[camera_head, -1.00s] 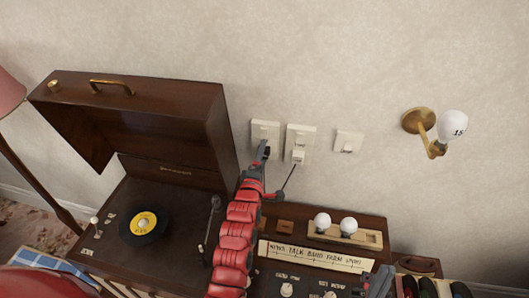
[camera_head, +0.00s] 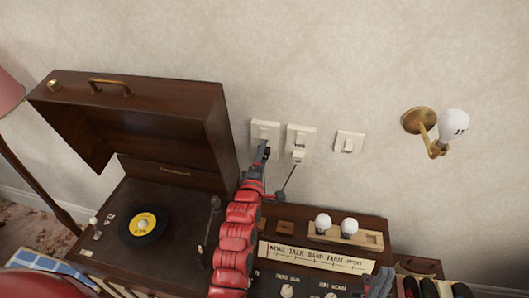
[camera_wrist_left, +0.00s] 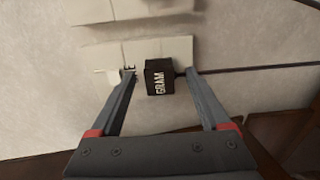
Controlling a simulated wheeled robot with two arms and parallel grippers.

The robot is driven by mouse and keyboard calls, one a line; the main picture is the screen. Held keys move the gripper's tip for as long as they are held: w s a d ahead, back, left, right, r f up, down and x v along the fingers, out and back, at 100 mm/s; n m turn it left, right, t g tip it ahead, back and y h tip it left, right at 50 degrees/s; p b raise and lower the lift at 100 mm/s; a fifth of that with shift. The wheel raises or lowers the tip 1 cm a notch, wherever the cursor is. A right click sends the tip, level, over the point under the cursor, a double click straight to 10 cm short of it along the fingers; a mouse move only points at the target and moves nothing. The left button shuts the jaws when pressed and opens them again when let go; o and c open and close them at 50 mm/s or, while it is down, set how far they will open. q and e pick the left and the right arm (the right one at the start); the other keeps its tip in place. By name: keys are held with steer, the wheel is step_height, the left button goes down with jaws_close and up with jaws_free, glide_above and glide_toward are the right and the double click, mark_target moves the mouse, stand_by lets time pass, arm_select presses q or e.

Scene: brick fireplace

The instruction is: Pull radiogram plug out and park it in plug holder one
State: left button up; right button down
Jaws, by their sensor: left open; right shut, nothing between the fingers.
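In the left wrist view, the radiogram plug (camera_wrist_left: 159,77) is a small black block lettered "GRAM", against a pale wall plate (camera_wrist_left: 110,58). The two fingers of my left gripper (camera_wrist_left: 160,74) stand open, one on each side of it, with small gaps visible. In the head view, my left gripper (camera_head: 262,154) is in front of the leftmost wall plate (camera_head: 265,131) and hides the plug. The radiogram (camera_head: 160,232) stands below, lid raised. My right gripper (camera_head: 378,282) is shut and empty at the lower right. I cannot identify plug holder one.
A double wall plate (camera_head: 301,136) holds a pale fitting with a dark cord. A switch plate (camera_head: 349,142) and a brass lamp (camera_head: 420,121) are further right. Two bulbs sit in a wooden rack (camera_head: 374,240) on the cabinet, beside a small brown block (camera_head: 285,227).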

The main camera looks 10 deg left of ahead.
arm_select(q)
steer(key=shift+b, duration=0.3)
jaws_close()
stand_by(0.6)
steer(key=s, duration=0.6)
stand_by(1.2)
